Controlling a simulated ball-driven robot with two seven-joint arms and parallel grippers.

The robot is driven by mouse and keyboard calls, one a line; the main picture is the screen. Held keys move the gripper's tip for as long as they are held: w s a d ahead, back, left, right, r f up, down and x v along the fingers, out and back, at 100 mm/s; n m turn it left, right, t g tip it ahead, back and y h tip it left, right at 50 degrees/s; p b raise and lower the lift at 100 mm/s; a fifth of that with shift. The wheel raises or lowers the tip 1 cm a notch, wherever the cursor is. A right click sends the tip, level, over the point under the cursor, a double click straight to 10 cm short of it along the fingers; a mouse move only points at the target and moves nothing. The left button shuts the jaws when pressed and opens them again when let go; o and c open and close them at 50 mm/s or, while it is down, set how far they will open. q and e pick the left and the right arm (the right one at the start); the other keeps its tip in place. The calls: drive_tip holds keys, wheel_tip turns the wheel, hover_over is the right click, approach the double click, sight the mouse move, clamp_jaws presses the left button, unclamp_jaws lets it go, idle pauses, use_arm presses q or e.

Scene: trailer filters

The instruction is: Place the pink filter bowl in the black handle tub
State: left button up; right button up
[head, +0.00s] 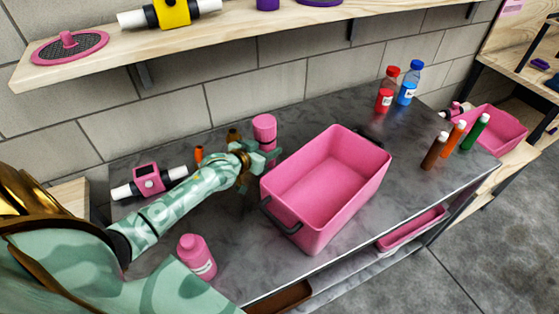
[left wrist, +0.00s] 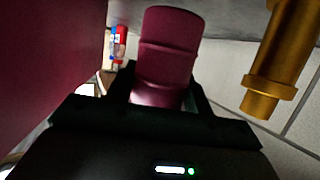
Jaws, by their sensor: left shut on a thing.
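The pink filter bowl (head: 264,129), a ribbed cylinder, stands out above my left gripper (head: 262,158) in the head view. The left gripper is shut on the bowl, which also fills the middle of the left wrist view (left wrist: 166,55) between the fingers. The pink tub with black handles (head: 345,205) sits on the grey counter just right of the gripper. The bowl is outside the tub, beside its left back corner. The inside of the tub looks empty. My right gripper is not in view.
A brass fitting (head: 233,135) and an orange piece (head: 199,154) stand behind my left arm. A pink-and-white filter unit (head: 149,180) lies at left, a pink bottle (head: 196,257) in front. Red (head: 386,90) and blue (head: 409,83) bottles stand beyond the tub. A wooden shelf (head: 230,35) hangs above.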

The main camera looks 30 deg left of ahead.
use_arm(q)
wheel_tip(320, 180, down, 5)
drive_tip(key=shift+f+b, duration=0.1)
drive_tip(key=shift+b, duration=0.85)
drive_tip(key=shift+r, duration=0.2)
drive_tip(key=o, duration=0.7)
drive_tip(key=shift+f, duration=0.15)
drive_tip(key=o, duration=0.3)
drive_tip(key=shift+o, duration=0.2)
